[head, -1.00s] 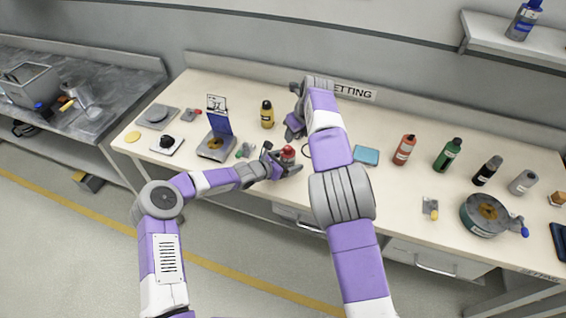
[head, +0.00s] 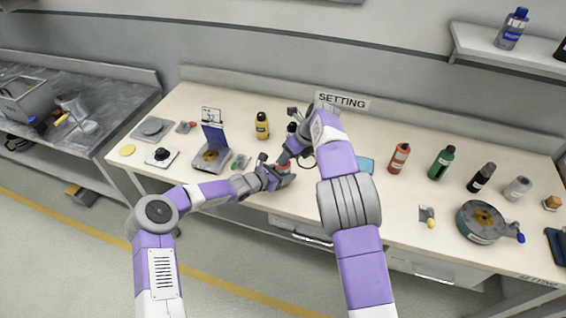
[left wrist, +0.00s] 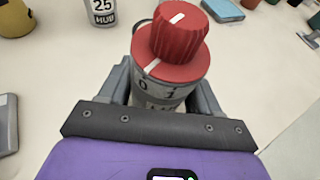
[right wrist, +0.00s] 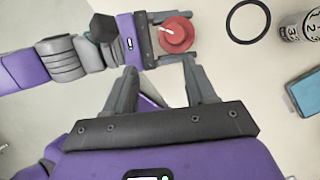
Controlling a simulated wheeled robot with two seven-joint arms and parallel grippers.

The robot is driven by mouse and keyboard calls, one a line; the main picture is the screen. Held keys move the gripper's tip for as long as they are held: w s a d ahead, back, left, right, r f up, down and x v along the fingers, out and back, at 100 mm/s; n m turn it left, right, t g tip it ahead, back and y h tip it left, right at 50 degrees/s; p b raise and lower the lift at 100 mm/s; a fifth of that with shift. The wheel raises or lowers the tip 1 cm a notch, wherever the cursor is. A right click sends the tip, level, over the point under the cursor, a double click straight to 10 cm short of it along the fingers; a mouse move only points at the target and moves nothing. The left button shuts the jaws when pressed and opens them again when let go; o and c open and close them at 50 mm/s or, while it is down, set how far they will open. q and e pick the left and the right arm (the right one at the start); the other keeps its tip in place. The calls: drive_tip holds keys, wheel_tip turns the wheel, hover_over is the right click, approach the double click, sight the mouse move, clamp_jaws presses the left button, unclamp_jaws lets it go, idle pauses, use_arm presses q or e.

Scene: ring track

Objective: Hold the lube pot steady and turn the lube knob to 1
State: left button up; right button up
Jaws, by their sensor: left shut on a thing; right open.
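The lube pot (left wrist: 160,95) is a pale cylinder with a red collar and a ribbed red lube knob (left wrist: 178,38) on top. The digits 0 and 1 show on its side. My left gripper (right wrist: 176,42) is shut around the pot's body, below the knob. My right gripper (right wrist: 160,70) is open and empty, close to the knob but not around it. In the head view the knob (head: 283,166) is partly hidden by my grippers.
A black ring (right wrist: 248,20), a numbered can (right wrist: 292,30) and a blue pad (right wrist: 306,95) lie near the pot. A yellow bottle (head: 262,126) and an open blue-lidded box (head: 212,154) stand left. Several bottles and a round teal tin (head: 482,224) stand right.

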drive_tip(key=s+f+n+t+y, duration=0.2)
drive_tip(key=s+f+n+y, duration=0.15)
drive_tip(key=f+y, duration=0.5)
drive_tip(key=d+r+m+t, duration=0.25)
drive_tip(key=d+t, duration=0.35)
drive_tip(key=t, duration=0.3)
drive_tip(key=shift+m+h, duration=0.25)
drive_tip(key=shift+m, duration=0.05)
drive_tip(key=x, duration=1.1)
drive_tip(key=shift+a+f, duration=0.3)
drive_tip(key=shift+a, duration=0.15)
drive_tip(key=c, duration=1)
drive_tip(key=shift+o, duration=0.2)
